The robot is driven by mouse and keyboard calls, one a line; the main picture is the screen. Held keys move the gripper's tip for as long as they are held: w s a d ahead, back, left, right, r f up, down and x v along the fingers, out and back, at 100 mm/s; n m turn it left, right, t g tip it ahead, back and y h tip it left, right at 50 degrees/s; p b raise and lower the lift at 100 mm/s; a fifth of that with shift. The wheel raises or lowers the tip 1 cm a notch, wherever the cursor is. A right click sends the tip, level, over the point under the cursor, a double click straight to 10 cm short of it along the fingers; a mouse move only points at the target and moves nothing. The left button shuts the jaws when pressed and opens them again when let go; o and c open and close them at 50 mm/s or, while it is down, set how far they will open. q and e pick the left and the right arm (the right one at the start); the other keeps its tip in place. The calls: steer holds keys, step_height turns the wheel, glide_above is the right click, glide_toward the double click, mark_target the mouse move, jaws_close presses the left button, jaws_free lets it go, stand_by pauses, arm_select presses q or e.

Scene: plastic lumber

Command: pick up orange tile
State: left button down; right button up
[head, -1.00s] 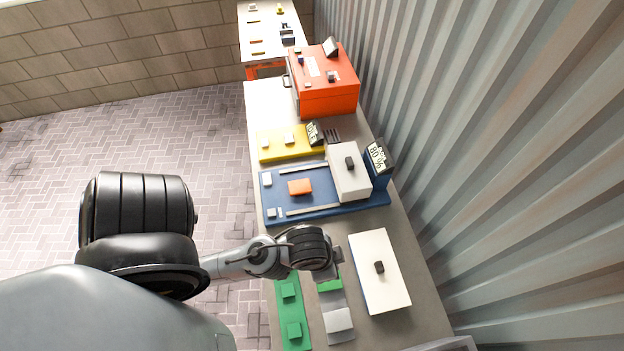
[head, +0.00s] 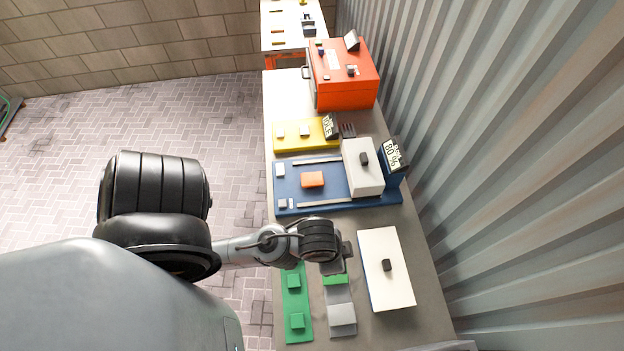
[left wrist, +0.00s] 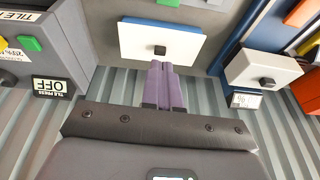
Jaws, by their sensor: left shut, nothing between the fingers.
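The orange tile (head: 313,179) lies flat on the blue machine base (head: 290,205), between two pale rails and left of a white block. My left gripper (head: 345,262) is above the near part of the table, nearer than the blue machine and apart from the tile. In the left wrist view its purple fingers (left wrist: 162,82) are closed together with nothing between them, in front of a white panel with a black knob. An orange piece (left wrist: 300,12) shows at the top right edge of that view, probably the tile. My right gripper is not in view.
A white-topped box (head: 388,285) with a black knob stands right of my left gripper. Green pieces (head: 297,303) lie at the near left. A yellow base (head: 290,143) and a red-orange box (head: 350,94) stand farther back. A corrugated wall borders the right.

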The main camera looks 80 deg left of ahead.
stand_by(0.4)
arm_select(q)
jaws_free()
stand_by(0.4)
